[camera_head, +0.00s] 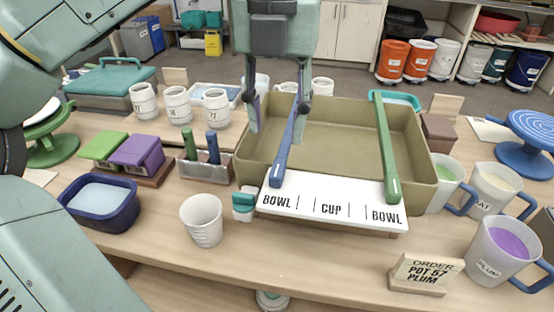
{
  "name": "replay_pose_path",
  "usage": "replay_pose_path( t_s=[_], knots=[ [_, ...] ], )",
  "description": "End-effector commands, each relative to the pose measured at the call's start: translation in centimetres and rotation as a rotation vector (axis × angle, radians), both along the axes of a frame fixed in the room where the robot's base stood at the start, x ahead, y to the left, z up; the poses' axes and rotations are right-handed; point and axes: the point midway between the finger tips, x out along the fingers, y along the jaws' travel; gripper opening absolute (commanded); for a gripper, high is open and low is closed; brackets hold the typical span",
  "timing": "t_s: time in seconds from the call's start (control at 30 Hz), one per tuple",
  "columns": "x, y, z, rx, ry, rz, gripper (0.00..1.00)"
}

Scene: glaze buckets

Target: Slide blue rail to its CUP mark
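The blue rail (284,151) lies front to back across the left part of the tan basin (335,160). Its front end rests at the white mark strip (331,209), above the left BOWL mark and left of the CUP mark (331,209). The green rail (386,150) lies across the right part, its front end above the right BOWL mark. My gripper (276,132) is over the basin's left part, pointing down, fingers apart. One finger is left of the blue rail; the other is close along its right side. I cannot tell whether it touches the rail.
A white cup (202,220) and a blue tub (98,203) stand front left. Handled glaze mugs, including a plum one (499,249), stand at the right. An order sign (427,273) stands front right. A small teal-topped item (245,203) is beside the strip's left end.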

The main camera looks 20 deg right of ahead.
Motion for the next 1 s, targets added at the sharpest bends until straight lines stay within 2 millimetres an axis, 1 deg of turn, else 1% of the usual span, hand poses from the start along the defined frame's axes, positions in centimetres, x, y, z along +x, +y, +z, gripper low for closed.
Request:
replay_pose_path(
  t_s=[0.03,0.2,0.3,0.4,0.6,0.83,1.0],
  knots=[
    [0.0,0.1,-1.0,0.000,0.002,-0.002,0.37],
    [0.0,0.1,-4.3,-0.001,0.002,-0.003,0.37],
    [0.0,0.1,-5.8,-0.002,0.001,-0.004,0.37],
    [0.0,0.0,-7.0,-0.002,0.002,-0.003,0.37],
    [0.0,0.0,-7.9,-0.003,-0.001,-0.003,0.37],
    [0.0,0.0,-8.0,-0.003,-0.001,-0.003,0.36],
    [0.0,0.0,-7.9,-0.004,0.000,-0.003,0.25]
  ],
)
